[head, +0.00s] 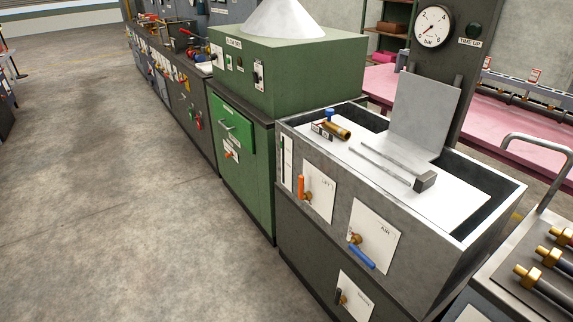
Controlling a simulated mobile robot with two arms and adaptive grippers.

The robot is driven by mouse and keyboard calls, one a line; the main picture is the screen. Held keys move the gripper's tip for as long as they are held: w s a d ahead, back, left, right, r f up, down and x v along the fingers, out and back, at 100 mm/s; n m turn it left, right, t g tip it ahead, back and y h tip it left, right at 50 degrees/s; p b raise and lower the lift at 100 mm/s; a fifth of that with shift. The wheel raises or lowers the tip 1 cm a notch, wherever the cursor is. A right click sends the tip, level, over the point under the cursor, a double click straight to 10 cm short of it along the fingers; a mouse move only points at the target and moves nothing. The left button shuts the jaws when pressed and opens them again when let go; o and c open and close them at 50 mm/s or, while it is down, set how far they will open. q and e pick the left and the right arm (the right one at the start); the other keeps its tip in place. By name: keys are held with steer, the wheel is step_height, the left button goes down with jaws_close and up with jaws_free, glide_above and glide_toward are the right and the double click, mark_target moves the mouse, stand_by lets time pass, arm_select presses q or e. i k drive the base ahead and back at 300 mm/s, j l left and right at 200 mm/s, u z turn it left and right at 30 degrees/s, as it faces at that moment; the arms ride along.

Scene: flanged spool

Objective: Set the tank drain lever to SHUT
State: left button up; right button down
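The grey tank (300,230) stands at the right of the head view, with several levers on white plates on its front. The lowest plate (357,303) carries a small dark lever (339,295) on a brass hub. I take it for the drain lever; the lettering is too small to read surely. Its short handle looks roughly upright, but I cannot tell which marking it points at. Above it are an orange lever (301,188), upright on the plate marked LIFT, and a blue lever (362,257), slanting down right on the plate marked AIR. Neither gripper shows.
A green cabinet (262,75) adjoins the tank on the left. A brass fitting (337,131) lies on the white surface inside the tank top. A pressure gauge (433,26) is on the column behind. A rack with dark rods (541,290) stands at right. The floor (120,190) at left is clear.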

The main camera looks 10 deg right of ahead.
mark_target(339, 300)
steer(key=k+l+z, duration=0.1)
steer(key=z, duration=0.75)
steer(key=k+l, duration=0.05)
